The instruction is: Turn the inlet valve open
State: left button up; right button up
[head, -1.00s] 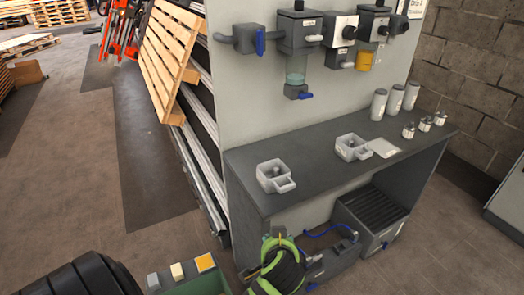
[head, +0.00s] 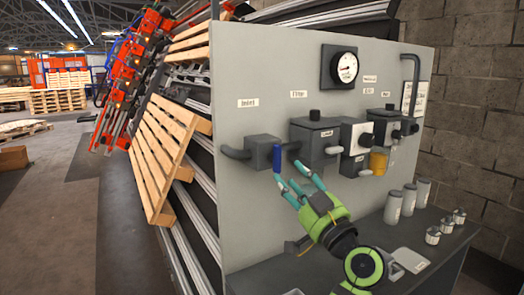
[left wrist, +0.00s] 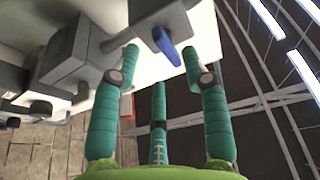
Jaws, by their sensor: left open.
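The inlet valve is a grey box (head: 262,150) on the upright panel, under a label that seems to read "Inlet". Its blue lever (head: 277,157) is roughly vertical at the box's right side. My left gripper (head: 290,174) is open, with teal fingers reaching up toward the lever from below right. In the left wrist view the blue lever (left wrist: 165,45) shows between the spread fingertips, near their ends. I cannot tell whether a finger touches it. Nothing is held. My right gripper is not in view.
A grey filter box (head: 315,140) sits right of the valve, close to the fingers. A round gauge (head: 345,67) is above. Grey canisters (head: 393,207) stand on the bench (head: 255,280) below. A wooden pallet (head: 165,155) leans left of the panel.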

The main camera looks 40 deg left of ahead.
aim_at(279, 152)
pick_arm(q)
jog(key=shift+n+g+y, duration=0.3)
jog(key=shift+y, duration=0.2)
jog(key=a+r+p, duration=0.1)
jog(key=w+a+r+p, duration=0.1)
jog(key=a+r, duration=0.1)
jog(key=w+a+r+p, duration=0.1)
jog(key=r, duration=0.1)
jog(key=shift+a+p, duration=0.4)
jog(key=shift+a+f, duration=0.1)
jog(key=shift+a, duration=0.1)
grip_shut()
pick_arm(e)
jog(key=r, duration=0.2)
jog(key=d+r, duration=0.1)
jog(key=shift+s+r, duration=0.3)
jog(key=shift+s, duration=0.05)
